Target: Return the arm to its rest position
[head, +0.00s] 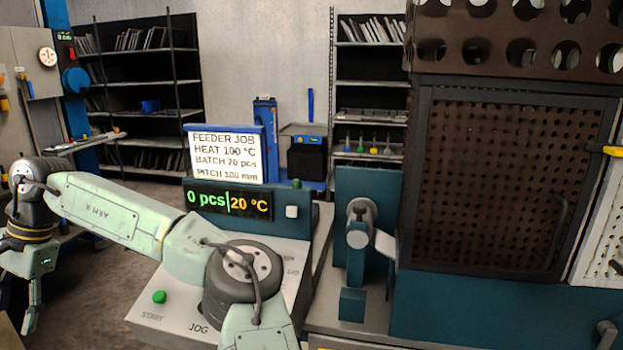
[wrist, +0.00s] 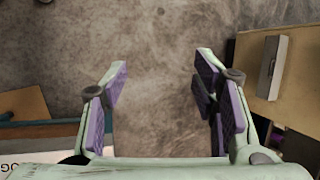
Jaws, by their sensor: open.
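My arm (head: 110,212) stretches across the lower left of the head view, with its big dark joint in front of the feeder's control panel. My gripper (head: 30,322) hangs down at the far left edge of the head view, partly cut off there. In the wrist view my gripper (wrist: 160,82) is open, its purple-padded fingers wide apart. Nothing is between the fingers; only the grey floor (wrist: 150,40) shows below them.
The feeder panel (head: 160,318) has a green button (head: 159,297) and a display (head: 230,204) reading 0 pcs and 20 °C. A dark perforated guard (head: 505,180) stands right. Shelves (head: 140,83) stand behind. In the wrist view, a brown surface (wrist: 250,60) lies right of the gripper.

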